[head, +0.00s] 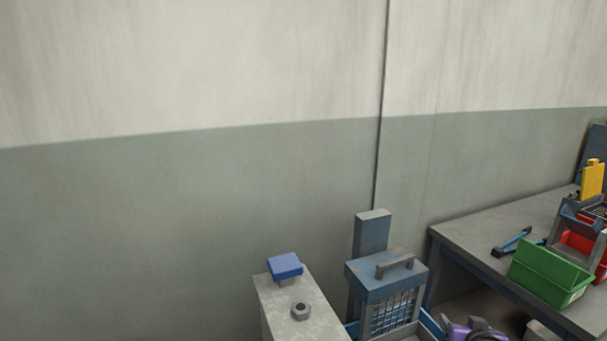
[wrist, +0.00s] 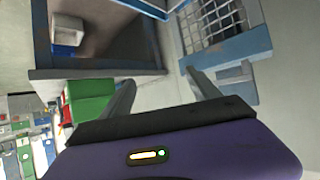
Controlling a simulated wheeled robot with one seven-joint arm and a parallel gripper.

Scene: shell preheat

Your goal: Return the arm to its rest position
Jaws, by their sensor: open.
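My gripper (wrist: 162,88) is open in the wrist view, its two dark fingers apart with nothing between them. Its purple body fills the bottom of that view. In the head view, purple and dark parts that look like my arm show at the bottom edge, right of the blue cage-fronted unit; the fingers cannot be made out there. The rest of the arm is out of view.
The blue mesh-fronted unit (head: 386,281) stands beside a grey pedestal with a blue block (head: 285,266) and a hex nut (head: 301,311). A workbench (head: 482,238) at right holds a green bin (head: 548,273), a red bin (head: 578,248) and a blue-handled tool (head: 514,241).

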